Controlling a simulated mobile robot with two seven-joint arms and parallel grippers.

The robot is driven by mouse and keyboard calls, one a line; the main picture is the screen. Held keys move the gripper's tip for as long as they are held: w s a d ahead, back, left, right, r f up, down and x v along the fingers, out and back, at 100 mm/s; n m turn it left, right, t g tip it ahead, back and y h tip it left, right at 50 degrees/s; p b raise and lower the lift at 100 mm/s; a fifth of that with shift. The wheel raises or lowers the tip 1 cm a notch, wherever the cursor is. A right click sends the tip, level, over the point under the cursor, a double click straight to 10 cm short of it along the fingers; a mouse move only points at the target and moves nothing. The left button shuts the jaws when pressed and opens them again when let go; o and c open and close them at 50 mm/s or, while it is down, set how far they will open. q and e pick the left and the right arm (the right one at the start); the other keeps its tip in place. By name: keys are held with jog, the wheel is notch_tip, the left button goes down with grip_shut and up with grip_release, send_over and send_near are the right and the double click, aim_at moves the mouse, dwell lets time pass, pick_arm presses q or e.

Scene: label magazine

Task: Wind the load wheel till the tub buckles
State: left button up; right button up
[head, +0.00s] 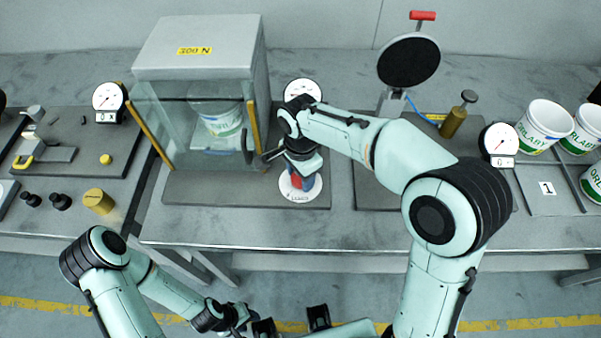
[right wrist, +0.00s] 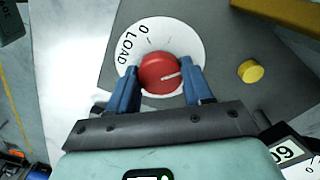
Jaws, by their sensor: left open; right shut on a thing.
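The load wheel is a red knob (right wrist: 160,73) on a white disc marked 0 LOAD (right wrist: 185,36); its white pointer line points right in the right wrist view. My right gripper (right wrist: 163,80) is shut on the wheel, one blue finger on each side. In the head view, the arm partly hides the wheel above the disc (head: 293,192). The white and green tub (head: 222,122) stands upright behind the clear front of the grey press (head: 195,45), labelled 300 N. I cannot make out any buckling. My left gripper (head: 291,322) is open and empty, low in front of the bench.
A dial gauge (head: 301,89) behind my right arm is partly hidden. A yellow button (right wrist: 250,71) lies beside the wheel. Other gauges stand left (head: 109,97) and right (head: 498,143). The bench's front strip (head: 300,232) is clear.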

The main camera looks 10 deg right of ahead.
dwell(0.3)
jog(key=o, duration=1)
jog(key=shift+o, duration=0.2)
pick_arm(q)
jog(key=shift+w+r+p, duration=0.4)
jog(key=shift+r+p, duration=0.1)
jog(key=shift+r, duration=0.15)
jog(key=shift+w+r+p, duration=0.4)
jog(key=shift+r+p, duration=0.1)
jog(key=shift+r, duration=0.1)
pick_arm(e)
notch_tip(320, 180, up, 14)
jog(key=shift+f, duration=0.25)
